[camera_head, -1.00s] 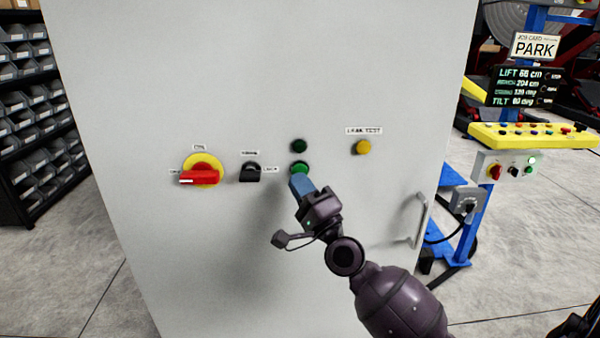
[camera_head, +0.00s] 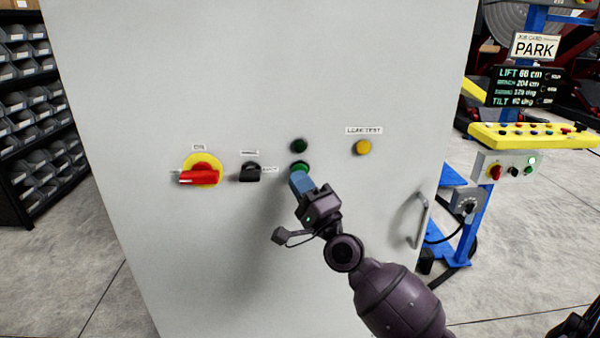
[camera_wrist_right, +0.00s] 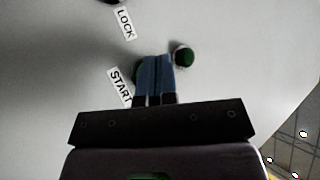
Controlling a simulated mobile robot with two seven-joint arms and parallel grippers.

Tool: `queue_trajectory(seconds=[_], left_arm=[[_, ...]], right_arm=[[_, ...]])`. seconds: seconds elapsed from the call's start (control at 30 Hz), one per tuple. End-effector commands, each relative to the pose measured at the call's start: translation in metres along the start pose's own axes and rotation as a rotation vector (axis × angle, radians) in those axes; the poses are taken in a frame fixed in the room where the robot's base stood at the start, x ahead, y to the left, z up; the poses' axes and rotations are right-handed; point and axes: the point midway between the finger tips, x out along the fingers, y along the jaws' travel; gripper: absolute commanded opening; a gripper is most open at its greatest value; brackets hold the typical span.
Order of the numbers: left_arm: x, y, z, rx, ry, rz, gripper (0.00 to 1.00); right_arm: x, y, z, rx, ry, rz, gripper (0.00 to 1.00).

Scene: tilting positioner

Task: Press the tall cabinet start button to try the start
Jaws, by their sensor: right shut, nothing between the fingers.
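The tall cabinet (camera_head: 330,70) is pale grey and fills the middle of the head view. Its green start button (camera_head: 300,166) sits below a dark green round lamp or button (camera_head: 299,146). My right gripper (camera_head: 297,178) is shut and empty, with its blue fingertips at the green button, covering its lower part. In the right wrist view the fingers (camera_wrist_right: 156,62) lie over the green button (camera_wrist_right: 137,72) beside the START label (camera_wrist_right: 120,85). Whether the tips touch or push in the button cannot be told. My left gripper is not in view.
A red and yellow rotary switch (camera_head: 200,172), a black selector (camera_head: 250,172) and a yellow button (camera_head: 363,147) under a LEAK TEST label share the panel. A door handle (camera_head: 417,220) sticks out at right. A blue post with a yellow control board (camera_head: 530,136) stands beyond.

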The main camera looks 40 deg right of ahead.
Motion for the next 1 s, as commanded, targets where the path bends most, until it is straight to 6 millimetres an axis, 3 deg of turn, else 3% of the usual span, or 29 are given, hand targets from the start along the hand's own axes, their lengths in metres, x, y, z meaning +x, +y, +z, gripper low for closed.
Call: queue_trajectory(seconds=[1.0], left_arm=[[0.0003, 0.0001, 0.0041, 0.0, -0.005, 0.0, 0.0]], right_arm=[[0.0061, 0.0044, -0.0047, -0.001, 0.0, 0.0, 0.0]])
